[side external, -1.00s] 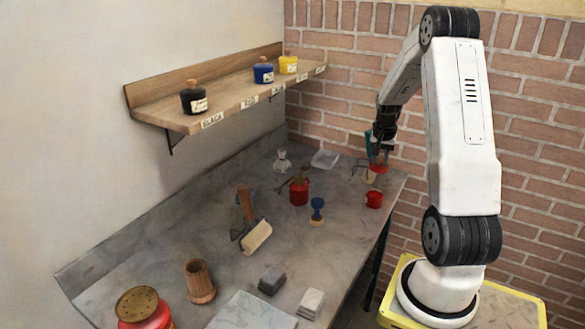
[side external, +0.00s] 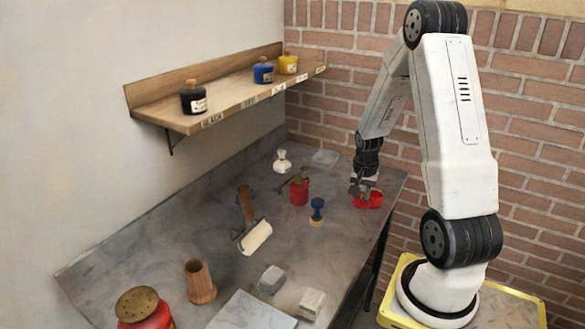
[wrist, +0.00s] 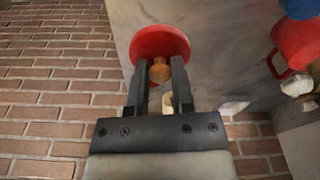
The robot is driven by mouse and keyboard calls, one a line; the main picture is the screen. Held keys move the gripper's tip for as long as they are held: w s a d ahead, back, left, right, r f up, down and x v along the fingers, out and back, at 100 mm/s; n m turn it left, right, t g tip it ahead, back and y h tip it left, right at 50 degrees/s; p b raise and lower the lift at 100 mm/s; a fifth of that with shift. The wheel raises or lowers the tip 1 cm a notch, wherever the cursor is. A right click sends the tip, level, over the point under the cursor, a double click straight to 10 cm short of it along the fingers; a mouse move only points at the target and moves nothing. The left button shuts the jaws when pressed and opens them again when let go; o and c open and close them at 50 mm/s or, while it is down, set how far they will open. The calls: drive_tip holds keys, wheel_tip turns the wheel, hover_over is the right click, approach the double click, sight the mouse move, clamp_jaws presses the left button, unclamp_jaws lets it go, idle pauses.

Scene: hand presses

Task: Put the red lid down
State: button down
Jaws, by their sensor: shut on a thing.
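My gripper (side external: 362,190) is low over the far right part of the table, near its right edge. In the wrist view, my gripper (wrist: 160,66) is shut on the wooden knob of the round red lid (wrist: 160,42). The lid has its flat side away from me; I cannot tell whether it touches the table. The grey fingers partly cover the knob.
A taller red container (side external: 300,191) holding tools and a blue-handled stamp (side external: 317,210) stand to the left. A roller (side external: 255,237), a wooden cup (side external: 199,282) and grey blocks (side external: 271,279) are nearer. A shelf (side external: 230,99) holds black, blue and yellow jars.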

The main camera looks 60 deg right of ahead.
sight(361, 199)
drive_tip(key=shift+f, duration=2.2)
drive_tip(key=shift+f, duration=0.1)
drive_tip(key=shift+f, duration=1.7)
drive_tip(key=shift+f, duration=0.15)
drive_tip(key=shift+c, duration=2.4)
unclamp_jaws()
drive_tip(key=shift+r, duration=0.2)
drive_tip(key=shift+s+a+r, duration=0.1)
drive_tip(key=shift+a+r, duration=0.15)
drive_tip(key=shift+r, duration=1.75)
drive_tip(key=shift+a+r, duration=0.25)
drive_tip(key=shift+r, duration=1.7)
drive_tip(key=shift+s+a+r, duration=0.1)
drive_tip(key=shift+a+r, duration=0.15)
drive_tip(key=shift+r, duration=1.75)
